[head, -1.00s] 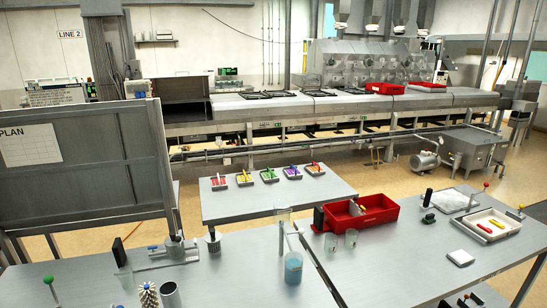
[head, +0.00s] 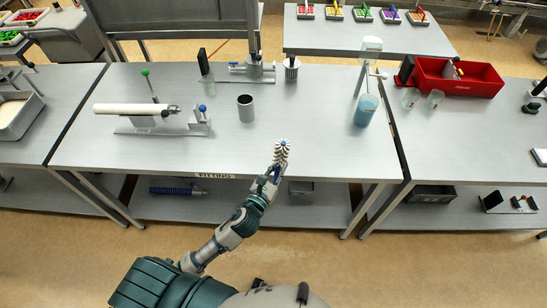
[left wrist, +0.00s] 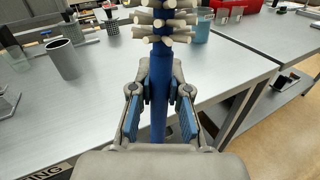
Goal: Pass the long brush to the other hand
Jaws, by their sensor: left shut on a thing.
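The long brush (head: 282,150) has pale bristles at its head and a blue handle. My left gripper (head: 272,174) is shut on the handle, at the front edge of the fitting table. In the left wrist view the blue handle (left wrist: 158,115) stands between the two fingers of my left gripper (left wrist: 159,88), with the bristle head (left wrist: 161,22) above them. The lower end of the handle is hidden behind the gripper body. My right gripper is not in view.
On the table (head: 330,150) stand a grey cup (head: 246,108), a white roller on a stand (head: 135,109) and a beaker of blue liquid (head: 366,110). A red bin (head: 460,85) stands at the right. The table's middle is mostly clear.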

